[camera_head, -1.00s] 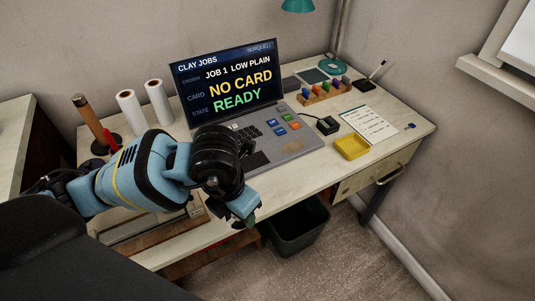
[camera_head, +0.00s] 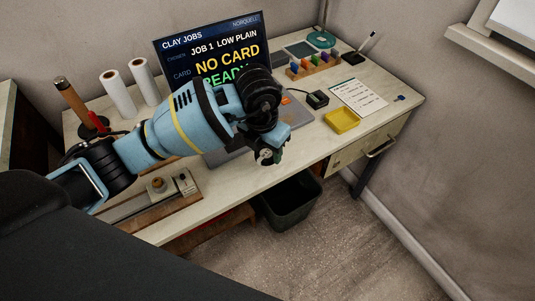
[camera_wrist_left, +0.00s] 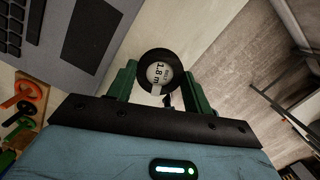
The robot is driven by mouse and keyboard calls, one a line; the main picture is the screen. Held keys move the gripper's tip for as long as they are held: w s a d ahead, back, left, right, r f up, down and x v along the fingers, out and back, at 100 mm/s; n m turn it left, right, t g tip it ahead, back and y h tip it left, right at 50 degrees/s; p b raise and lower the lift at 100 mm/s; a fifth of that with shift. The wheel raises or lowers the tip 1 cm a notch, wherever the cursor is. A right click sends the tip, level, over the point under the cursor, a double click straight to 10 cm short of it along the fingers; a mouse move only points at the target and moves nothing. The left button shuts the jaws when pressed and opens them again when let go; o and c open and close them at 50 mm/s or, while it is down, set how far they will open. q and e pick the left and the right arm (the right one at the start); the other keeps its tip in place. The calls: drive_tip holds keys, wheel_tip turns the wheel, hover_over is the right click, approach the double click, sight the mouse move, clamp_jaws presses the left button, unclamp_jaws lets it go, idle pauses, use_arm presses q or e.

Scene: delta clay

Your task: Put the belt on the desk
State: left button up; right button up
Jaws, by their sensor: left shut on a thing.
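My left gripper (camera_head: 268,157) is over the front edge of the desk, in front of the laptop-like console. In the left wrist view, the belt (camera_wrist_left: 160,72) is a small dark roll with a white round label reading 1.8 m. It sits between the two green fingers of my left gripper (camera_wrist_left: 161,90), which is shut on it. In the head view the gripper mostly hides the belt. The desk (camera_head: 303,144) has a pale worn top, with bare surface right of the gripper. My right gripper is not in view.
The console screen (camera_head: 212,45) reads NO CARD, READY. A yellow tray (camera_head: 342,121), a paper list (camera_head: 358,95) and a rack of coloured pieces (camera_head: 313,66) stand at the right. White rolls (camera_head: 118,92) stand at the left. A dark bin (camera_head: 290,203) is below the desk edge.

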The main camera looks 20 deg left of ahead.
sight(267, 152)
use_arm(q)
drive_tip(key=shift+w+d, duration=0.1)
drive_tip(key=shift+w, duration=0.15)
drive_tip(key=shift+w+f, duration=0.15)
drive_tip(key=shift+f, duration=1.6)
drive_tip(key=shift+f, duration=0.2)
drive_tip(key=o, duration=1)
drive_tip(key=shift+c, duration=0.2)
drive_tip(key=shift+r, duration=0.1)
wheel_tip(267, 152, up, 12)
drive_tip(key=s, duration=0.1)
drive_tip(key=shift+s+p, duration=0.2)
drive_tip(key=shift+p, duration=0.25)
